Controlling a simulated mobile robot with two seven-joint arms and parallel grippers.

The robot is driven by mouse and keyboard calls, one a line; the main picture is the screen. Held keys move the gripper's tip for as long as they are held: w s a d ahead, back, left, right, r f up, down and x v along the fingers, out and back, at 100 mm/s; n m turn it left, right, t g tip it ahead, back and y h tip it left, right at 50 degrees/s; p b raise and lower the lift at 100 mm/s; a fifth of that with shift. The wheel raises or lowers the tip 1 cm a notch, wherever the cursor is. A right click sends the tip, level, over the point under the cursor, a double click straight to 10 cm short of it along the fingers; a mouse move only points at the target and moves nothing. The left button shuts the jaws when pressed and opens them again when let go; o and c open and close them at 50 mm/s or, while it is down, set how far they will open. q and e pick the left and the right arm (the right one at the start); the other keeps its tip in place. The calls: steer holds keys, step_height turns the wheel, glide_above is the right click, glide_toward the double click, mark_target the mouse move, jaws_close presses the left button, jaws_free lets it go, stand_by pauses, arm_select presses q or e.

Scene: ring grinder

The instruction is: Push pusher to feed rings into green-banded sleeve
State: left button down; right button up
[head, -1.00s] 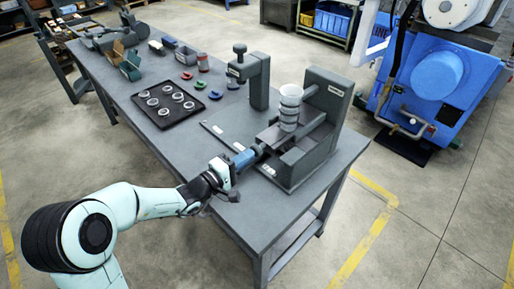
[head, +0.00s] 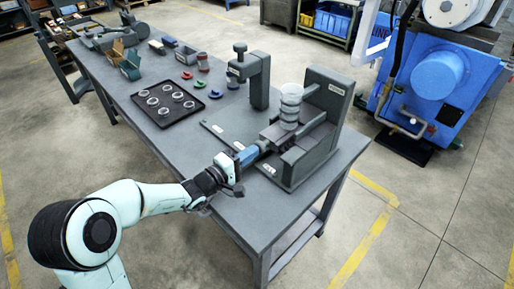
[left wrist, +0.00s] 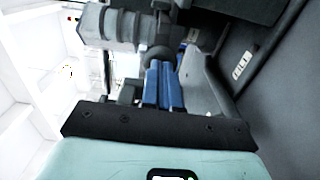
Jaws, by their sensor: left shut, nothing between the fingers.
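The grey feeder fixture (head: 325,105) stands at the near right end of the bench. A pale, ribbed sleeve with stacked rings (head: 290,104) stands upright in it; it also shows in the left wrist view (left wrist: 125,28). I cannot make out a green band. The pusher (head: 264,145) is at the fixture's near left side; its dark round knob shows in the left wrist view (left wrist: 160,54). My left gripper (head: 249,154) is shut and empty, its blue fingertips (left wrist: 162,72) at the knob, apparently touching it. My right gripper is not in view.
A black tray with several rings (head: 168,104) lies left of the fixture. A grey press-like stand (head: 257,78) is behind it. Red, green and blue small parts lie farther back. The bench's near edge (head: 235,236) is clear.

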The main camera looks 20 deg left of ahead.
arm_select(q)
steer(key=shift+b+x, duration=0.8)
steer(key=shift+x, duration=1.75)
steer(key=shift+d, duration=0.1)
steer(key=b+v, duration=0.3)
steer(key=v, duration=0.3)
steer(key=shift+s+b, duration=0.35)
steer(key=shift+s+a, duration=0.1)
steer(key=shift+a, duration=0.15)
steer(key=b, duration=0.2)
glide_toward(262, 145)
steer(key=shift+a+f, duration=0.55)
steer(key=shift+f, duration=0.4)
